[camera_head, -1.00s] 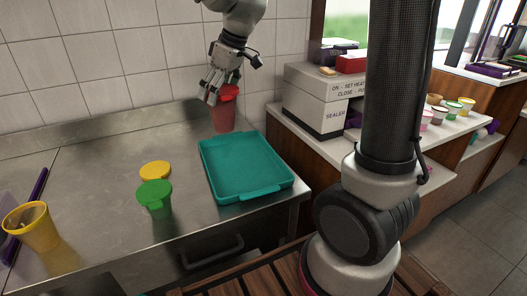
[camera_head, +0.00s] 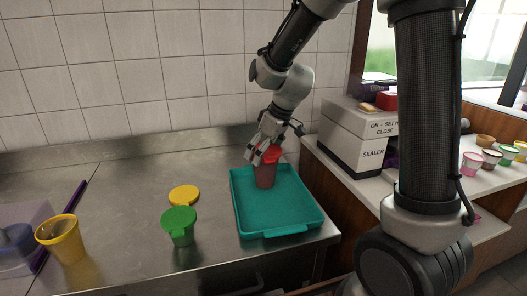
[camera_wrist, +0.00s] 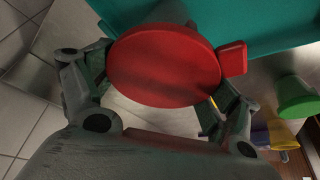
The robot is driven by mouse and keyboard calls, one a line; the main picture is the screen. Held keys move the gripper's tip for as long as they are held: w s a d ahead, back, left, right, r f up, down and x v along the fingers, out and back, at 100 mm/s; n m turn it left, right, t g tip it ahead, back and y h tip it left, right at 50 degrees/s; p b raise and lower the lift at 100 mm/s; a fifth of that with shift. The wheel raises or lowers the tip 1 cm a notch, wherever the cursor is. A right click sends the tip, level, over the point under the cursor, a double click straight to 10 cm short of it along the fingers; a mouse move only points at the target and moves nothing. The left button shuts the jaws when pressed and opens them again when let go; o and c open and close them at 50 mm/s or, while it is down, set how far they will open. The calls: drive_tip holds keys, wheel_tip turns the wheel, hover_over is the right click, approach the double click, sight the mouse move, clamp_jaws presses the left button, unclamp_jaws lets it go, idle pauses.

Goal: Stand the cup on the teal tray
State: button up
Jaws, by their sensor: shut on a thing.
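The red cup (camera_head: 265,177) with its bright red lid is upright in my gripper (camera_head: 266,150). In the camera_head view it shows over the back part of the teal tray (camera_head: 247,226). I cannot tell whether its base touches the tray. In the camera_wrist view my gripper (camera_wrist: 160,103) has its fingers on both sides of the round red lid (camera_wrist: 165,65), which hides the cup's body. The tray (camera_wrist: 262,28) shows beyond the lid there.
A tiled wall (camera_head: 150,80) is behind. A sealer box (camera_head: 355,145) stands right.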

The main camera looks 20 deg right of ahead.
drive_tip(key=o, duration=0.8)
drive_tip(key=shift+f, duration=0.1)
drive_tip(key=shift+r, duration=0.4)
drive_tip(key=v, duration=1.2)
drive_tip(key=s+d+m+h, duration=0.1)
drive_tip(key=s+d+m, duration=0.1)
drive_tip(key=s+d, duration=0.2)
drive_tip(key=s+d+m+h, duration=0.1)
drive_tip(key=s+d+m, duration=0.2)
drive_tip(key=s, duration=0.8)
drive_tip(key=s+d+m+h, duration=0.1)
drive_tip(key=s+d+m, duration=0.2)
drive_tip(key=s+d, duration=0.2)
drive_tip(key=shift+s+d+f+t, duration=0.15)
drive_tip(key=shift+s+t, duration=0.15)
drive_tip(key=shift+s, duration=1.3)
